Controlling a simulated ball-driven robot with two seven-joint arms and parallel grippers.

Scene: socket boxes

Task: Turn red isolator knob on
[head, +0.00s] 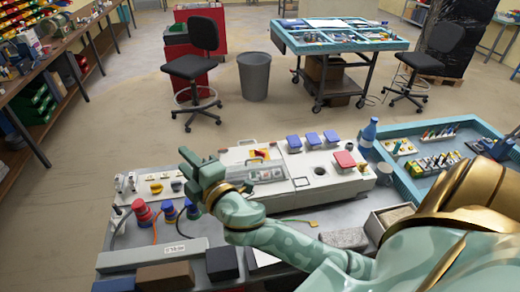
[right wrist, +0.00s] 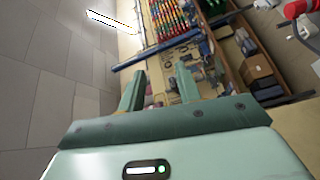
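A small red and yellow part (head: 262,154), which looks like the isolator knob on its yellow plate, shows in the head view on the grey socket box (head: 245,150). It is too small to tell which way the knob is turned. My right gripper (head: 184,161) is above the bench, left of that part and apart from it, with its fingers pointing left. The right wrist view shows its two fingers (right wrist: 160,78) spread with nothing between them. My left gripper is not in view.
Blue-lidded sockets (head: 312,139) and a red-lidded one (head: 344,160) are on the box's right part. Red plugs (head: 143,210) stand at the left of the bench. A blue bottle (head: 369,132) stands beside a teal tray (head: 405,180) at right.

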